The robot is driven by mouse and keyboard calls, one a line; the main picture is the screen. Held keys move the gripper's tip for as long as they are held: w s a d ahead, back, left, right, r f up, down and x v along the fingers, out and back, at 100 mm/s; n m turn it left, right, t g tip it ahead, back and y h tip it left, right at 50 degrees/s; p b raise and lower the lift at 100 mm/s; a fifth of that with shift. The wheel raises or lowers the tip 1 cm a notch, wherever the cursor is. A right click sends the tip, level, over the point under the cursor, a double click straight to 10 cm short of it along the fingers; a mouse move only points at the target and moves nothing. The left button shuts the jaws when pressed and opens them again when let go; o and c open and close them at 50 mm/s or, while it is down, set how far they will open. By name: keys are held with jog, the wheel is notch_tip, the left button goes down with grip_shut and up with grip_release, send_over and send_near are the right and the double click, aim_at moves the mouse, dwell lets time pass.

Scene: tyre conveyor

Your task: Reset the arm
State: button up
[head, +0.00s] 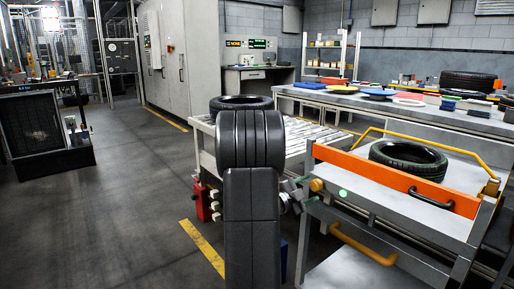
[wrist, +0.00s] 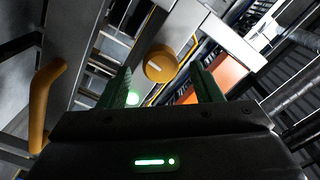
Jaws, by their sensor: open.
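My arm, dark grey, stands upright in the middle of the head view and hides what is behind it. My gripper (wrist: 163,80) shows in the wrist view with its two green-lined fingers apart and nothing between them. In the head view only part of it (head: 300,195) shows past the arm, beside the cart's near left corner. An orange-yellow round knob (wrist: 160,65) shows beyond the fingertips; the same kind of knob is on the cart corner (head: 316,185). I cannot tell whether the fingers touch the cart.
A grey cart (head: 345,215) with an orange panel and yellow handles holds a tyre (head: 408,160) at right. A roller conveyor (head: 305,135) with another tyre (head: 241,102) is behind my arm. A workbench (head: 350,98) runs along the back right.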

jog(key=p+v, duration=0.2)
jog(key=v, duration=0.9)
jog(key=b+x, duration=0.3)
jog(key=x, duration=1.1)
jog(key=shift+f, duration=0.1)
jog(key=shift+s+a+r+n+p, duration=0.15)
jog(key=shift+r+n+p, duration=0.15)
jog(key=shift+n+p, duration=0.35)
jog(key=shift+a+n+p, duration=0.1)
jog(key=shift+n+p, duration=0.35)
jog(key=shift+p, duration=0.05)
jog(key=n+p, duration=0.3)
jog(key=n, duration=0.2)
jog(key=n+p, duration=0.3)
jog(key=n, duration=0.2)
jog(key=shift+n, duration=0.3)
jog(key=p, duration=0.1)
send_near(313, 188)
jog(key=shift+x, duration=0.85)
jog(key=shift+a+r, duration=0.1)
jog(key=shift+r, duration=0.1)
